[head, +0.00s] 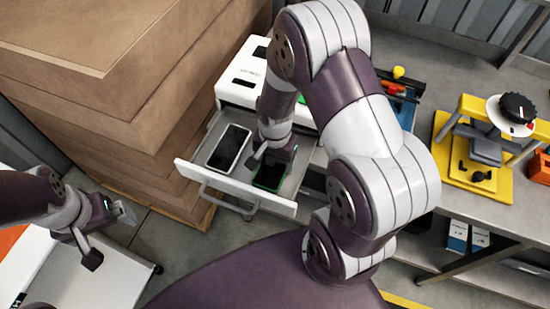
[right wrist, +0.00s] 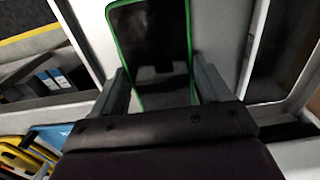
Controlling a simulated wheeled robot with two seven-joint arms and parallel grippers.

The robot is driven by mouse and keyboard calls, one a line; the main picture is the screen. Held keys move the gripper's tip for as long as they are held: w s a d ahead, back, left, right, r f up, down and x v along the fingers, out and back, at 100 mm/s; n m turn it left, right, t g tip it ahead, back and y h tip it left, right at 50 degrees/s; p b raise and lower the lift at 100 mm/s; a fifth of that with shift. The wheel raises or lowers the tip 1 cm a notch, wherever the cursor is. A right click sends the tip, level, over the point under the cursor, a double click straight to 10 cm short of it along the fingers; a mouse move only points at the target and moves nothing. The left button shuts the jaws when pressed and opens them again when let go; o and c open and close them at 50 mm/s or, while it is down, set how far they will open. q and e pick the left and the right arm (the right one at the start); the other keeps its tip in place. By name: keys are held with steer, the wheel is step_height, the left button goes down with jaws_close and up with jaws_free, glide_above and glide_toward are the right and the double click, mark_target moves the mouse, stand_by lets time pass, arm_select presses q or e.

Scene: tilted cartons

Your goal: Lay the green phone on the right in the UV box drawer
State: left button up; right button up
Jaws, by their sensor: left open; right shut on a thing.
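The green phone (head: 270,176), dark with a bright green edge, is in the right part of the open drawer in the head view. My right gripper (head: 271,160) is shut on it from above. In the right wrist view the green phone (right wrist: 150,45) sits between the two fingers of my right gripper (right wrist: 163,85). The UV box (head: 240,88) is white, with its grey drawer (head: 200,171) pulled out. I cannot tell if the phone touches the drawer floor. My left gripper (head: 108,228) is open and empty at the lower left, away from the drawer.
A white phone (head: 230,147) with a dark screen lies in the drawer's left part. Stacked brown cartons (head: 110,90) stand close to the left of the box. A yellow press (head: 475,150) stands on the grey bench to the right. My right arm hides part of the box.

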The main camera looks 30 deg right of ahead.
steer(key=o, duration=1.1)
steer(key=shift+o, duration=0.2)
step_height(320, 180, up, 13)
steer(key=shift+f, duration=0.15)
steer(key=s+n, duration=0.1)
steer(key=n, duration=0.2)
steer(key=s+a+n+t, duration=0.1)
steer(key=s+n, duration=0.1)
steer(key=n, duration=0.1)
steer(key=s+a+n, duration=0.1)
steer(key=n, duration=0.3)
steer(key=shift+s+a+f, duration=0.15)
steer(key=shift+a+f, duration=0.1)
steer(key=shift+f, duration=0.1)
